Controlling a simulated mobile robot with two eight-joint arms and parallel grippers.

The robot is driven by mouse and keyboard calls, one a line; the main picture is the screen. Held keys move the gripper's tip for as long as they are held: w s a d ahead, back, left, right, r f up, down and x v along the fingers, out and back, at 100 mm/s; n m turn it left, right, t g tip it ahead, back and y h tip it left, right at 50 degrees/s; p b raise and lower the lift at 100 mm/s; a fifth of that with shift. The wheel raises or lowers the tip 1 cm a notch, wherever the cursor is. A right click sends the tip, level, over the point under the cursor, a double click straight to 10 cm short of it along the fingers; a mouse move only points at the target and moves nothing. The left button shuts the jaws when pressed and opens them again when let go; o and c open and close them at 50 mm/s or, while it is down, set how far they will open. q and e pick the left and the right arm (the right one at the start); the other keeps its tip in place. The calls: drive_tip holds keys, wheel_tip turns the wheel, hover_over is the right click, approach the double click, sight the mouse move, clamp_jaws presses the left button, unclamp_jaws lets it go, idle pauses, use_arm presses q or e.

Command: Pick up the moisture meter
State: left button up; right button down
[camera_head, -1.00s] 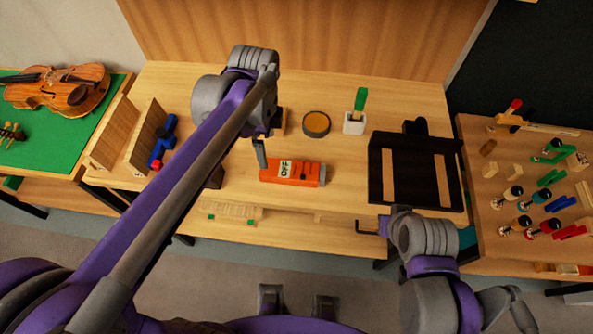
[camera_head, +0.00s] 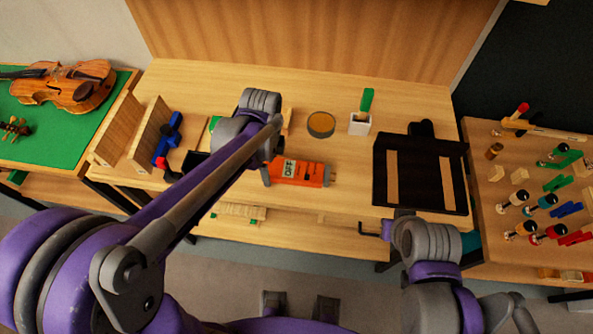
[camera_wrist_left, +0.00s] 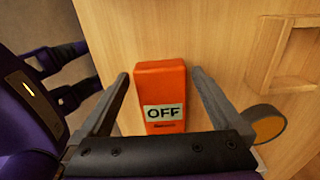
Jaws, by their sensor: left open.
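The moisture meter (camera_head: 300,172) is an orange box with a display reading OFF, lying on the wooden bench. In the left wrist view the meter (camera_wrist_left: 160,88) lies between the two grey fingers of my left gripper (camera_wrist_left: 158,82). The fingers are open, with a visible gap on each side of the meter. In the head view my left gripper (camera_head: 266,174) is at the meter's left end, mostly hidden behind my own arm.
Wooden upright panels (camera_head: 148,135) and a blue clamp (camera_head: 168,140) are at the left. The bench between meter and tray is clear.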

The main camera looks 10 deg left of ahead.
use_arm(q)
drive_tip(key=c, duration=1.5)
drive_tip(key=shift+r, duration=0.15)
